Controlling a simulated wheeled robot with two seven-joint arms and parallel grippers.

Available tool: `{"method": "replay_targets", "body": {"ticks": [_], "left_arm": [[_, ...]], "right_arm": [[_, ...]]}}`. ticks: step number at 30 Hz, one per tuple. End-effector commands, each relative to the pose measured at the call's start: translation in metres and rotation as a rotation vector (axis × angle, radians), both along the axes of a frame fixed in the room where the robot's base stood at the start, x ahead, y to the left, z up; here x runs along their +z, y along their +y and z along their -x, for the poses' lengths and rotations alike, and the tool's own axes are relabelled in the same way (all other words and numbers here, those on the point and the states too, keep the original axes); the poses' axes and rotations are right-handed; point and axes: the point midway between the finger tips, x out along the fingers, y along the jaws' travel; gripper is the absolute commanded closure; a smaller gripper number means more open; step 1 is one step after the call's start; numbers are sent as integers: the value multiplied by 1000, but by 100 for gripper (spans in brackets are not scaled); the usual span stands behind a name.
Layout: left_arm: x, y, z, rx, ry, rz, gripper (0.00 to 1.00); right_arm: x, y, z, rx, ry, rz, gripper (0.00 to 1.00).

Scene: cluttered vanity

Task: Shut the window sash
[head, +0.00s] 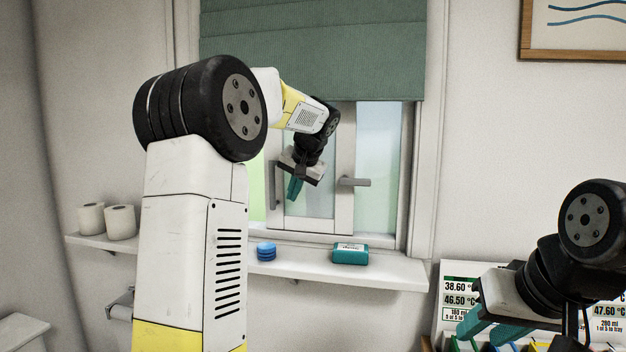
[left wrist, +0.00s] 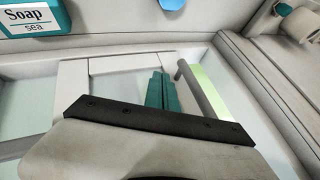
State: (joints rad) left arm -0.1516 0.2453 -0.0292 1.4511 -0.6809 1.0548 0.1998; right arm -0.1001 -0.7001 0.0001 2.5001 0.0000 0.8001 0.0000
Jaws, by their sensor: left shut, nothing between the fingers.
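The window sash (head: 345,205) is a pale frame with glass, below a green blind. A grey lever handle (head: 355,182) sticks out from its right upright. A grey vertical bar (head: 275,185) stands at its left side and also shows in the left wrist view (left wrist: 203,92). My left gripper (head: 295,188) is shut and empty in front of the sash, just right of the bar. Its teal fingers (left wrist: 162,92) show beside the bar in the wrist view; I cannot tell whether they touch anything. My right gripper (head: 487,328) is low at the right, fingers apart, away from the window.
The green blind (head: 320,50) hangs above. A label display (head: 461,290) stands behind my right gripper.

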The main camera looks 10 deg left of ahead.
Motion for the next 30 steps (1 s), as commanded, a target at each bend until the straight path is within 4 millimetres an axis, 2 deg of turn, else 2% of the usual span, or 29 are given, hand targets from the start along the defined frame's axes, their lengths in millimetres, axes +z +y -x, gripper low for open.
{"method": "replay_targets", "body": {"ticks": [3,7,23,26,30], "left_arm": [[0,21,-4,5,0,0,100],[1,33,-7,2,0,0,100],[1,44,-8,2,0,1,100],[1,64,-8,7,0,0,100],[1,103,-7,10,0,-1,100]], "right_arm": [[0,0,0,0,0,0,64],[0,0,0,0,0,0,64],[0,0,0,0,0,0,64],[0,0,0,0,0,0,64],[0,0,0,0,0,0,64]]}}
